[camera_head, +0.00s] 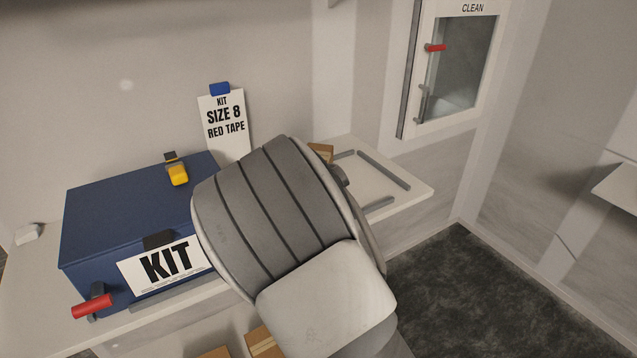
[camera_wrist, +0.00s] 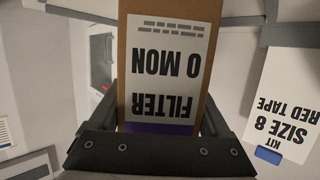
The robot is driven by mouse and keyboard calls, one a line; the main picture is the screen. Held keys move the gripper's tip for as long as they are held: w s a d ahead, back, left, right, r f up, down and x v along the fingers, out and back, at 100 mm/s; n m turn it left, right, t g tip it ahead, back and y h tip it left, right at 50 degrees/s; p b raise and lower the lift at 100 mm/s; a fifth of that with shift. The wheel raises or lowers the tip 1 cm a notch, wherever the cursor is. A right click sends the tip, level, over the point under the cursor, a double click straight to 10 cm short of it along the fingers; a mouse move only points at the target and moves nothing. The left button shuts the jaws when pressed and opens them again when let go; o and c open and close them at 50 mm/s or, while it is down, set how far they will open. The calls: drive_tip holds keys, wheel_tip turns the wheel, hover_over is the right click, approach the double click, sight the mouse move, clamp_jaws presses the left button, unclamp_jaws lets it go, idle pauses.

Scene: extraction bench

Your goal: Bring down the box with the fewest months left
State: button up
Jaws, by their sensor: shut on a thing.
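A brown cardboard box (camera_wrist: 121,60) fills the middle of the wrist view. Its white label, upside down there, reads FILTER and 0 MON, with a purple band at the FILTER end. My gripper (camera_wrist: 160,115) is shut on this box, with a dark finger on each side. In the head view my arm hides the gripper. A small piece of a brown box (camera_head: 322,152) shows past my arm at the shelf; I cannot tell if it is the held one. Two more brown boxes, one with a pale band (camera_head: 262,342) and one beside it (camera_head: 214,353), show partly below the shelf, their labels unseen.
A blue KIT case (camera_head: 120,215) with a red handle (camera_head: 92,306) and yellow latch stands on the shelf (camera_head: 30,300). A card reading KIT SIZE 8 RED TAPE (camera_head: 224,125) stands behind. Grey rails mark a bare shelf spot (camera_head: 372,172). A CLEAN cabinet (camera_head: 450,70) is at right.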

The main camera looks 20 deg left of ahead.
drive_tip(key=shift+w+f+b, duration=0.1)
drive_tip(key=shift+f+b, duration=0.3)
drive_tip(key=shift+f, duration=1.65)
drive_tip(key=shift+f, duration=0.2)
drive_tip(key=o, duration=1.4)
drive_tip(key=shift+r, duration=0.2)
drive_tip(key=shift+s+a+r, duration=0.1)
drive_tip(key=shift+s+r, duration=0.05)
drive_tip(key=shift+s, duration=0.2)
drive_tip(key=v, duration=1.1)
drive_tip(key=shift+s+p, duration=0.15)
drive_tip(key=shift+p, duration=0.3)
